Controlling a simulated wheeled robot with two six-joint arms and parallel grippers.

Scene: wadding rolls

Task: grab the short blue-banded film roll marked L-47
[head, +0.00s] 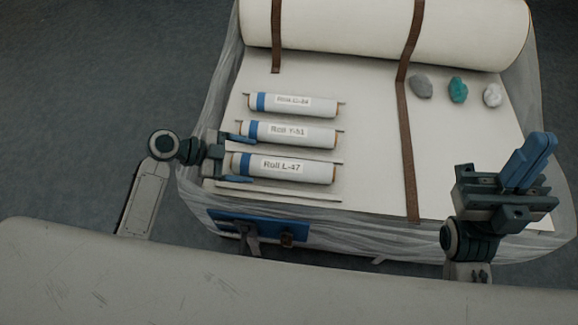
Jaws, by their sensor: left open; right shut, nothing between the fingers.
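The short white film roll marked L-47 (310,171), with a blue band near its left end, lies on the cream surface, nearest to me of three similar rolls. My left gripper (238,158) is open at the roll's left end. One blue finger shows on the far side of that end and the other on the near side. I cannot tell whether either finger touches it. My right gripper (528,160) is shut and empty above the right near corner, well away from the rolls, with its blue fingers together and pointing up.
Roll Y-51 (310,136) lies just beyond L-47, close to the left gripper's far finger. A third labelled roll (315,106) lies farther back. Thin rails separate the rolls. A brown strap (407,150) crosses the surface. Three stones, including a teal one (457,90), lie right. A large wadding roll (350,28) fills the back.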

